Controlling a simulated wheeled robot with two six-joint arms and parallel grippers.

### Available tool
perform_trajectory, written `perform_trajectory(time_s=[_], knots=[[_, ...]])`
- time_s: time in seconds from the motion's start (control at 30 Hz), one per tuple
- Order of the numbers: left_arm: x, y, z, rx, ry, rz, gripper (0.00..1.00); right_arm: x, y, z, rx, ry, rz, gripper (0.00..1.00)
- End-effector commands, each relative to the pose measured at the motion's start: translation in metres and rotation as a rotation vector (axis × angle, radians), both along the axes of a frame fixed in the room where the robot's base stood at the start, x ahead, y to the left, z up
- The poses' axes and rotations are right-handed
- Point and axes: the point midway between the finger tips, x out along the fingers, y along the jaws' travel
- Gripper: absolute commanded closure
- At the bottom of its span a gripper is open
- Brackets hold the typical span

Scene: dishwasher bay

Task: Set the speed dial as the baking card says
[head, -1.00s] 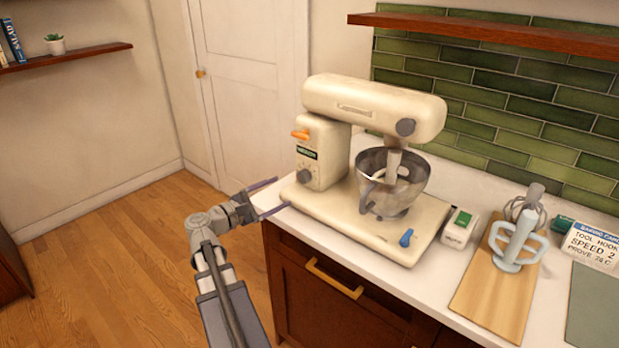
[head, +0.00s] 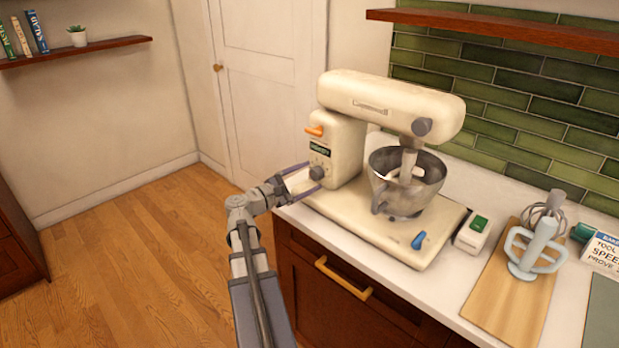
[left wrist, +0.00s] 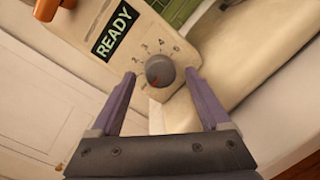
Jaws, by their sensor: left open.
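The cream stand mixer (head: 390,95) stands on the counter. Its grey speed dial (left wrist: 159,71) sits below a READY display (left wrist: 115,31) in the left wrist view. Several numbers arc over the dial, 2, 3 and 4 among them. The dial's red mark is at its lower edge, away from the 2. My left gripper (head: 314,175) is open, its purple fingers on either side of the dial; I cannot tell if they touch it. The baking card (head: 605,253) is cut off at the right edge, showing parts of its tool, speed and prove lines. My right gripper is out of view.
A steel bowl (head: 400,190) sits under the mixer head. An orange lever (head: 314,131) is above the dial and a blue knob (head: 419,240) is on the base. A white box with a green top (head: 473,234) and a board (head: 505,300) with mixing tools stand to the right.

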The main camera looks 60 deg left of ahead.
Motion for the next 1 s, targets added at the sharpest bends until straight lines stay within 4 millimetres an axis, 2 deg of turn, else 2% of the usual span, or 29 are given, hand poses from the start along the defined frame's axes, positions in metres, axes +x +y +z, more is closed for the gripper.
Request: perform_trajectory(time_s=[0.13, 0.4, 1.0], knots=[[0.0077, 0.0006, -0.0001, 0.000, 0.000, 0.000, 0.20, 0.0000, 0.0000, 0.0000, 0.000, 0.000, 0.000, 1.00], [0.0083, 0.0004, 0.0000, 0.000, 0.000, 0.000, 0.20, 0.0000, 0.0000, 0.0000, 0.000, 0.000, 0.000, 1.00], [0.0080, 0.0004, -0.0001, 0.000, 0.000, 0.000, 0.87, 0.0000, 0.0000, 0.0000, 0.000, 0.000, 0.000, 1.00]])
